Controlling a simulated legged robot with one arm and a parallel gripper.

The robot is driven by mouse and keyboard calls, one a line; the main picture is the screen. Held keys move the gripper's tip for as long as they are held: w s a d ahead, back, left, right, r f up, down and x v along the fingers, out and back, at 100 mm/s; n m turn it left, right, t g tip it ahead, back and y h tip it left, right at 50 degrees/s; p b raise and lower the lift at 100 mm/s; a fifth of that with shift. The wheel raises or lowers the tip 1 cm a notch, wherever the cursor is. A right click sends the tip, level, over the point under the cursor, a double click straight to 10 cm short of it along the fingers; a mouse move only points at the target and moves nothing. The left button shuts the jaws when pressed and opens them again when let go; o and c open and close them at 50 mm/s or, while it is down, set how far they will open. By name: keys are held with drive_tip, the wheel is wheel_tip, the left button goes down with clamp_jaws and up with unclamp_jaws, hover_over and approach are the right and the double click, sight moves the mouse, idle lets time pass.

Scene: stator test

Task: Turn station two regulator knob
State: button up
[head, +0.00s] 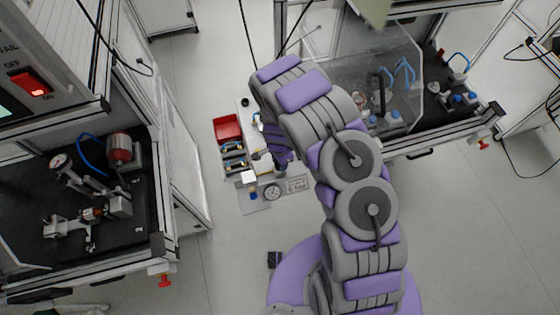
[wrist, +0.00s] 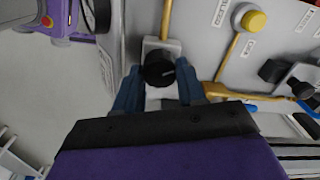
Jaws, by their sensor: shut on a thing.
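A black round regulator knob (wrist: 158,70) with a pale index mark sits on a light grey block at the upper middle of the wrist view. My gripper (wrist: 157,82) has one blue finger on each side of the knob and is shut on it. In the head view my gripper (head: 282,160) is small and partly hidden by its own arm, above the panel area with a round gauge (head: 271,192). I cannot make out the knob there. Which station it belongs to is not readable.
Brass-coloured tubes and a yellow cap (wrist: 254,20) lie right of the knob. A black fitting (wrist: 274,70) stands farther right. A red bin (head: 227,128) sits by the panel. Benches with a red cylinder (head: 120,148) and a clear shield (head: 385,75) flank it. Floor between is open.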

drive_tip(key=o, duration=1.1)
drive_tip(key=shift+a, duration=0.2)
drive_tip(key=shift+c, duration=0.2)
drive_tip(key=shift+d+r, duration=0.1)
drive_tip(key=shift+r, duration=0.25)
wheel_tip(320, 180, up, 17)
drive_tip(key=p, duration=0.1)
drive_tip(key=shift+f, duration=0.2)
drive_tip(key=shift+w, duration=0.1)
